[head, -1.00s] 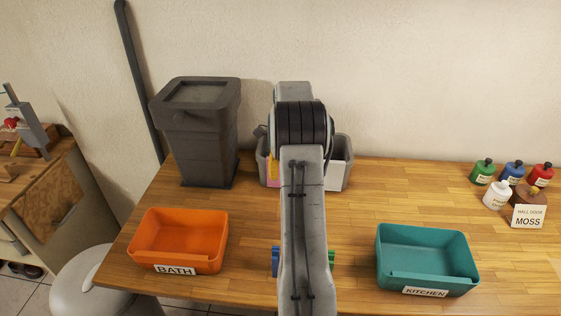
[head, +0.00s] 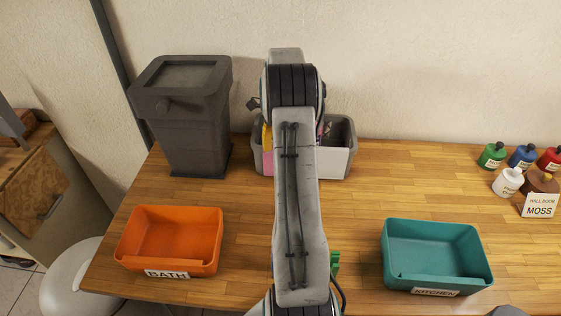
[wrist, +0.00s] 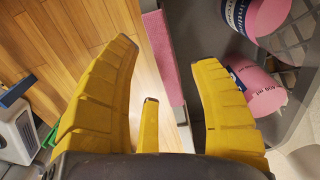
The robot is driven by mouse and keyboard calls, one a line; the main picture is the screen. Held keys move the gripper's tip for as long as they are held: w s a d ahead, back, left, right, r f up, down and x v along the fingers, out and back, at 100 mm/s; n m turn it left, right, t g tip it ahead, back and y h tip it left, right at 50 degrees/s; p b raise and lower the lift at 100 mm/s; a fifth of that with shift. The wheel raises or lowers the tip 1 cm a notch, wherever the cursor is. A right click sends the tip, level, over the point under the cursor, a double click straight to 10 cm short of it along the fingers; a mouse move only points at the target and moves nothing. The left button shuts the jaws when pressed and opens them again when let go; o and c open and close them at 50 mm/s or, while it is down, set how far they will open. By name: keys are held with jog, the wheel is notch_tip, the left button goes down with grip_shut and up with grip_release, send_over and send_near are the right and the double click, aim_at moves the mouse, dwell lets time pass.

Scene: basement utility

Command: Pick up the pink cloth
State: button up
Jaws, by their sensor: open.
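The pink cloth (wrist: 163,55) hangs as a flat strip over the wall of a grey caddy in the wrist view. In the head view a small pink patch of it (head: 267,165) shows at the caddy's front left, beside my arm. My gripper (wrist: 165,52) is open, with its yellow fingers on either side of the cloth. The left finger is over the table side and the right finger is over the caddy's inside. I cannot tell whether either finger touches the cloth. In the head view my arm hides most of the gripper.
The grey caddy (head: 340,160) holds pink bottles (wrist: 262,90). A dark lidded bin (head: 185,120) stands close on its left. An orange BATH tray (head: 175,235) and a teal KITCHEN tray (head: 435,250) lie in front. Small bottles (head: 508,182) stand at right.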

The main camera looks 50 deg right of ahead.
jog(key=shift+d+f, duration=0.1)
jog(key=shift+f, duration=2.45)
jog(key=shift+c, duration=0.2)
grip_shut()
